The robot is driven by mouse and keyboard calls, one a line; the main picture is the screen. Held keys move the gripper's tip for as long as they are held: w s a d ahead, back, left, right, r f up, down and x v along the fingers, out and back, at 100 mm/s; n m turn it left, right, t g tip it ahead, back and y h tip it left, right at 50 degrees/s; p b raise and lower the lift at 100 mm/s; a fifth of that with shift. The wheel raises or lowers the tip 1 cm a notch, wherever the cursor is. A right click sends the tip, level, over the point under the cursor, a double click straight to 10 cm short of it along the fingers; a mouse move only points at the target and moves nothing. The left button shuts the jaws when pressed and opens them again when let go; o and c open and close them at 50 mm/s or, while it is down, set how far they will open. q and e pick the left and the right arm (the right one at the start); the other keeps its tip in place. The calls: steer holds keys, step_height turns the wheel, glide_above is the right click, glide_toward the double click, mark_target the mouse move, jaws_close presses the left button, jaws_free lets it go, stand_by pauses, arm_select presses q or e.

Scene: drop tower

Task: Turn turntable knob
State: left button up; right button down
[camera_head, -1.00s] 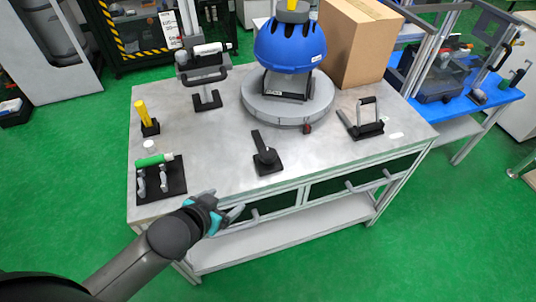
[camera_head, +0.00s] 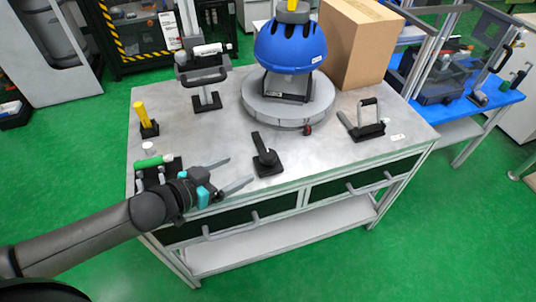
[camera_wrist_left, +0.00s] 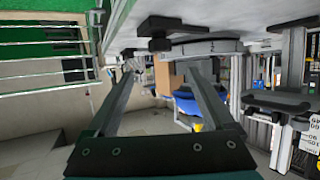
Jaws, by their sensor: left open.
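The turntable (camera_head: 272,116) is a round grey disc on the metal-topped table, with a blue dome on a black stand upon it. A small dark red knob (camera_head: 307,130) sits at its front right rim. My left gripper (camera_head: 240,170) is open and empty near the table's front edge. It points right, left of and nearer than the turntable, well apart from the knob. In the left wrist view, the two fingers (camera_wrist_left: 160,75) are spread, and the turntable's grey side (camera_wrist_left: 200,47) shows beyond them. I cannot make out the knob there. My right gripper is not in view.
A black lever on a base (camera_head: 267,160) stands between my left gripper and the turntable. A clamp-like handle (camera_head: 367,122) stands at the right. A green-capped holder (camera_head: 154,161) is beside my left wrist. A cardboard box (camera_head: 357,45) stands behind. Drawer handles (camera_head: 232,226) project in front.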

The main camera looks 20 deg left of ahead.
mark_target(266, 155)
arm_select(q)
steer(key=shift+w+d+f, duration=0.3)
steer(key=shift+w, duration=0.3)
steer(key=shift+b+x, duration=0.5)
steer(key=shift+x, duration=0.45)
steer(key=shift+b+x, duration=0.3)
steer(key=shift+x, duration=0.75)
steer(key=shift+b+x, duration=0.4)
steer(key=shift+x, duration=1.1)
steer(key=shift+b+x, duration=0.4)
steer(key=shift+x, duration=0.75)
steer(key=shift+b+x, duration=0.3)
steer(key=shift+x, duration=0.65)
steer(key=shift+w+d+f, duration=0.1)
steer(key=shift+w+f, duration=0.1)
steer(key=shift+w, duration=0.05)
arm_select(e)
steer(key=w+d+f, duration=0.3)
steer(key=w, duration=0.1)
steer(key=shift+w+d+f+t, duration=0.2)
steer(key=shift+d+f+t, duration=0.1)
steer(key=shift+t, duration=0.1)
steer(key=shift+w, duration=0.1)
